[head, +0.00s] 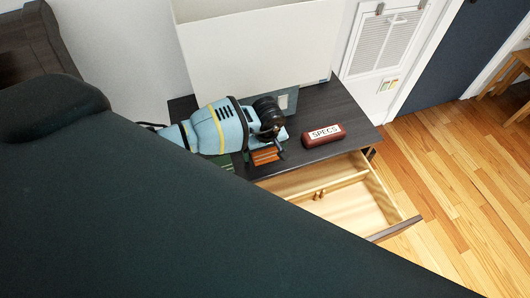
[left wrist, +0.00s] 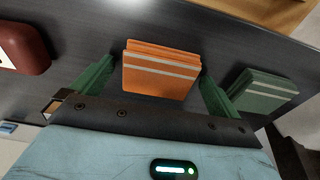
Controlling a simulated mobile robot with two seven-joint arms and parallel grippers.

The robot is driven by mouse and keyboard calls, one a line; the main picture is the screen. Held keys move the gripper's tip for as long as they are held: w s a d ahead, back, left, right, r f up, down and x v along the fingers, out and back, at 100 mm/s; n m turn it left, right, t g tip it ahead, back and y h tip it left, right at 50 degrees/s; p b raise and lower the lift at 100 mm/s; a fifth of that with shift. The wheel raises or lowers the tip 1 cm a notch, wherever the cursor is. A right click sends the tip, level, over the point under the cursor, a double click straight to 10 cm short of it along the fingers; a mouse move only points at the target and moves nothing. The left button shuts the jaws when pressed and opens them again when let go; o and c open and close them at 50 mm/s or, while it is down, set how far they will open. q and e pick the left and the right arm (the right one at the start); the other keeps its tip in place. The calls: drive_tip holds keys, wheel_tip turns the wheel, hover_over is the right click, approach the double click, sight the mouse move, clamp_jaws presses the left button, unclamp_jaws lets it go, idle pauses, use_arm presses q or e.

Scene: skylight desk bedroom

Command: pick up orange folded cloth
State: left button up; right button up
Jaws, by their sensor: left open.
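The orange folded cloth (head: 265,156) lies on the dark desk top near its front edge. In the left wrist view the orange folded cloth (left wrist: 160,72), with pale stripes, sits between the two green fingers of my left gripper (left wrist: 156,76). In the head view my light blue left gripper (head: 262,146) is over the desk and partly hides the cloth. The jaws are open, one finger on each side of the cloth. I cannot tell whether they touch it. My right gripper is not in view.
A green folded cloth (left wrist: 262,92) lies beside the right finger in the left wrist view. A dark red SPECS case (head: 323,135) lies to the right on the desk (head: 345,108). An open wooden drawer (head: 345,205) juts out below. A pale panel (head: 255,50) stands behind.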

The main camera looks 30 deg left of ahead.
sight(265, 152)
use_arm(q)
drive_tip(key=shift+c, duration=0.3)
drive_tip(key=c, duration=0.9)
drive_tip(key=shift+c, duration=0.2)
drive_tip(key=shift+r, duration=0.15)
drive_tip(key=shift+w+r, duration=0.1)
drive_tip(key=shift+r, duration=0.2)
drive_tip(key=r, duration=0.2)
drive_tip(key=shift+s+d+r, duration=0.15)
drive_tip(key=shift+s+r, duration=0.1)
drive_tip(key=shift+r, duration=0.15)
drive_tip(key=s+d+r, duration=0.1)
drive_tip(key=s+d, duration=0.8)
drive_tip(key=s, duration=0.3)
drive_tip(key=shift+s+d+r, duration=0.15)
drive_tip(key=shift+s, duration=0.1)
